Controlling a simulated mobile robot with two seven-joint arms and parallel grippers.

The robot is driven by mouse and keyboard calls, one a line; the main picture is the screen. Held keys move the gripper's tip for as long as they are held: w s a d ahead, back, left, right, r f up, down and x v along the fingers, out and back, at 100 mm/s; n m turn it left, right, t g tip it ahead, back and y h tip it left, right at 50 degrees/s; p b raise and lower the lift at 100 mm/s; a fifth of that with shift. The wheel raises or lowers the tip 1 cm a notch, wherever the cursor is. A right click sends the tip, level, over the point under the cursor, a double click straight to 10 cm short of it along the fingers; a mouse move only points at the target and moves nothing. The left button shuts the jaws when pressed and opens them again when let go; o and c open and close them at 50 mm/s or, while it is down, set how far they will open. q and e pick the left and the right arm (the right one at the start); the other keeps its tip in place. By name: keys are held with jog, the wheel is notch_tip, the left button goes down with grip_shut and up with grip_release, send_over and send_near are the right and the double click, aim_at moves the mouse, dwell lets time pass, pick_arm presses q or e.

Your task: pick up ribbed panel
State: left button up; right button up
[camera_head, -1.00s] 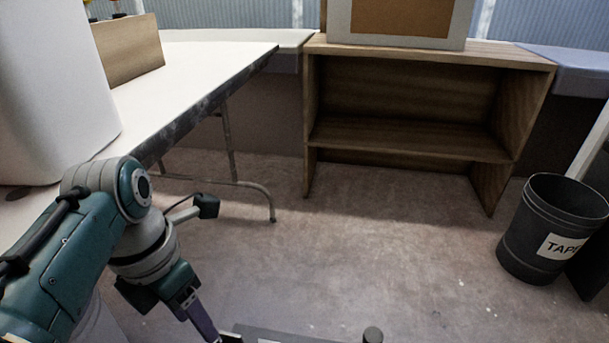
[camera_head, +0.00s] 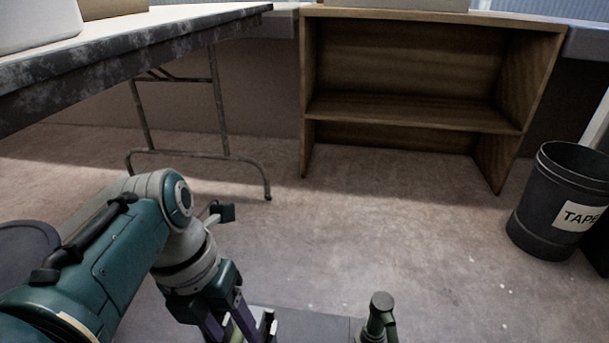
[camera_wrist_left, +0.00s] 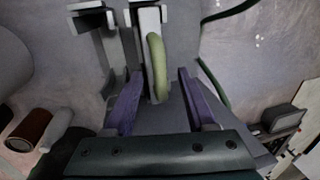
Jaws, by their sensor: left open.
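I cannot pick out a ribbed panel for certain in either view. My left gripper (camera_head: 228,322) is low in the head view, its purple fingers pointing down. In the left wrist view the left gripper (camera_wrist_left: 158,88) is open, with a finger on each side of a curved yellow-green piece (camera_wrist_left: 158,65). That piece sits by a pale upright block (camera_wrist_left: 148,28), with visible gaps to both fingers. I cannot tell what it belongs to. My right gripper does not show.
A folding table (camera_head: 120,45) stands at the left, its legs on the floor. A wooden shelf unit (camera_head: 410,115) with bare shelves stands at the back. A black bin (camera_head: 540,225) marked TAPE is at the right. The floor between is clear.

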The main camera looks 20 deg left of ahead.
aim_at(234, 337)
pick_arm(q)
jog(key=f, duration=0.1)
jog(key=f+b, duration=0.1)
jog(key=f, duration=0.1)
jog(key=shift+d, duration=0.25)
jog(key=shift+r, duration=0.15)
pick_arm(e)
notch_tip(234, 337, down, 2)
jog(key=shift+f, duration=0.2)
pick_arm(q)
jog(key=shift+c, duration=0.2)
grip_shut()
dwell(0.4)
